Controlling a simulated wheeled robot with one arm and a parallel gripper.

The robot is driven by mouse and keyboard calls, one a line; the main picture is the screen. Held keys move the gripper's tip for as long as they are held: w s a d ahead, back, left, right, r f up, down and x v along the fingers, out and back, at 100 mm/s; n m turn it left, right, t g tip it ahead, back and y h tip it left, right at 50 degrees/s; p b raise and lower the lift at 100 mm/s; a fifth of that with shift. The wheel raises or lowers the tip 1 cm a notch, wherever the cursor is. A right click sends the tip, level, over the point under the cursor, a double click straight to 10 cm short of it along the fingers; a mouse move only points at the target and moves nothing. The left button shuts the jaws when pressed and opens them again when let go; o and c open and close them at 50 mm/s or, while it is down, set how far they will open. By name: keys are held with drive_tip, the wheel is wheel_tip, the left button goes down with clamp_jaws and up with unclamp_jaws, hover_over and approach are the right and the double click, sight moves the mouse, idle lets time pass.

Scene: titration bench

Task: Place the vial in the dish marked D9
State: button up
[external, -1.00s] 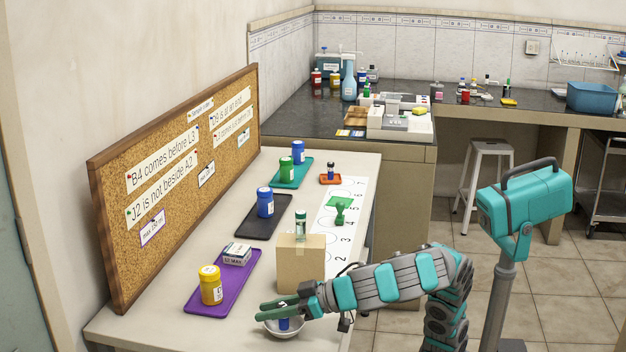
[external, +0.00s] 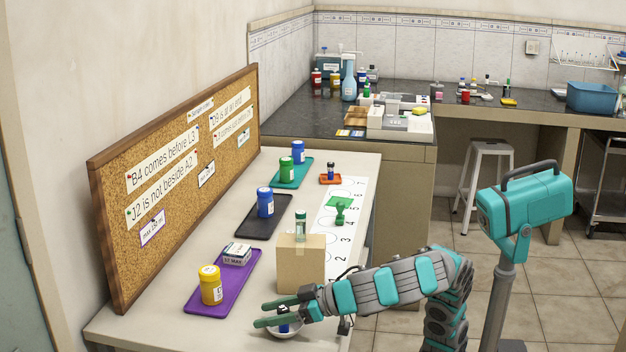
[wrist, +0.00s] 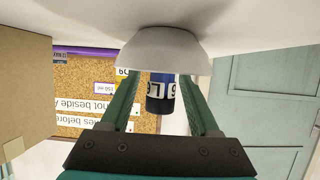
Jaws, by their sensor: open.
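A small blue vial (wrist: 160,92) with a dark end and a white label stands in a pale round dish (wrist: 160,50). In the external view the vial (external: 284,328) is partly hidden by my gripper (external: 262,314), and the dish (external: 287,334) sits at the bench's near end. My gripper is open, its green fingers spread on either side of the vial. It also shows in the wrist view (wrist: 160,105). I cannot read a D9 mark on the dish with certainty.
A cardboard box (external: 301,275) with a green-capped vial (external: 301,228) on it stands close behind my gripper. A purple tray (external: 236,285) holds a yellow jar (external: 211,287) and a small carton. A corkboard (external: 175,175) edges the bench's left side.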

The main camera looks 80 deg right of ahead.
sight(283, 308)
drive_tip(key=shift+r, duration=0.1)
drive_tip(key=shift+r+p, duration=0.15)
drive_tip(key=shift+p, duration=0.15)
drive_tip(key=v, duration=0.2)
drive_tip(key=shift+s+d+r, duration=0.1)
drive_tip(key=shift+s+r, duration=0.1)
drive_tip(key=shift+s, duration=0.05)
wheel_tip(283, 308, up, 5)
drive_tip(key=shift+s+r+p, duration=0.15)
drive_tip(key=shift+p, duration=0.6)
drive_tip(key=shift+r, duration=0.75)
